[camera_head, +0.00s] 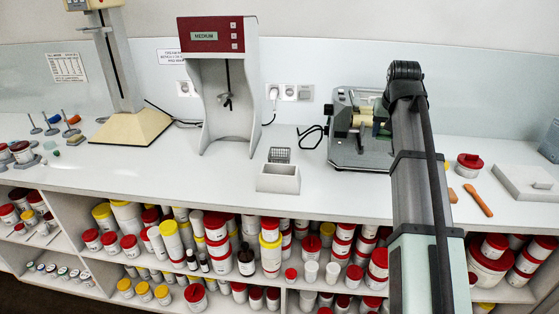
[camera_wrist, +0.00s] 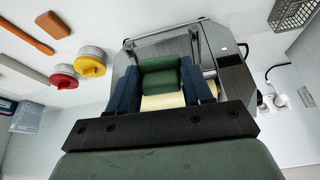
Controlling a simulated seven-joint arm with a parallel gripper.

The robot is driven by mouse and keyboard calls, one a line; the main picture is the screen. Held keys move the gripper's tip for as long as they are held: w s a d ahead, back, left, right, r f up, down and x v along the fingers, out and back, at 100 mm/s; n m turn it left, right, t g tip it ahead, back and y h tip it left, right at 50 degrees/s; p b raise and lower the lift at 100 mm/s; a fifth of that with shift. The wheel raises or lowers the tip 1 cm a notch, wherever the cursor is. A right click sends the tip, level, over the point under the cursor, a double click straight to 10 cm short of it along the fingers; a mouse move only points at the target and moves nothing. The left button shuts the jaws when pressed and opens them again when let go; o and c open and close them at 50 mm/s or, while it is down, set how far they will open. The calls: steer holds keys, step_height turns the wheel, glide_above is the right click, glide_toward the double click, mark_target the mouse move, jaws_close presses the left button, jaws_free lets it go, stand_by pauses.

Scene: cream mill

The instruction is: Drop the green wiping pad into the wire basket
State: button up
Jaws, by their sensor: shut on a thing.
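My gripper (camera_wrist: 161,85) shows in the wrist view with its two dark blue fingers shut on the green wiping pad (camera_wrist: 160,82). The pad sits between the fingers, in front of the cream rollers (camera_wrist: 164,101) of the grey mill (camera_wrist: 228,68). Whether the pad touches the mill, I cannot tell. In the head view my arm hides most of the gripper and the pad at the mill (camera_head: 345,150). The wire basket (camera_head: 280,155) is a small grey mesh container left of the mill, behind a pale open box. It also shows in the wrist view (camera_wrist: 296,12), at the top right.
The pale box (camera_head: 278,180) stands near the counter's front edge. A tall white machine with a red panel (camera_head: 212,36) stands behind left. A red-lidded jar (camera_head: 469,163) and an orange tool (camera_head: 478,200) lie to the right. Left of the box the counter is clear.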

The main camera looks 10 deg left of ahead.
steer(key=s+a+f+m, duration=0.2)
steer(key=s+a+f, duration=0.6)
steer(key=f, duration=0.3)
steer(key=w+a+r+n, duration=0.2)
steer(key=w+a, duration=0.9)
steer(key=a, duration=0.1)
steer(key=w+a+r+n, duration=0.1)
steer(key=w+a+r, duration=0.2)
steer(key=w+a, duration=0.8)
step_height(320, 180, down, 6)
steer(key=shift+w, duration=0.15)
steer(key=o, duration=1)
steer(key=shift+r, duration=0.1)
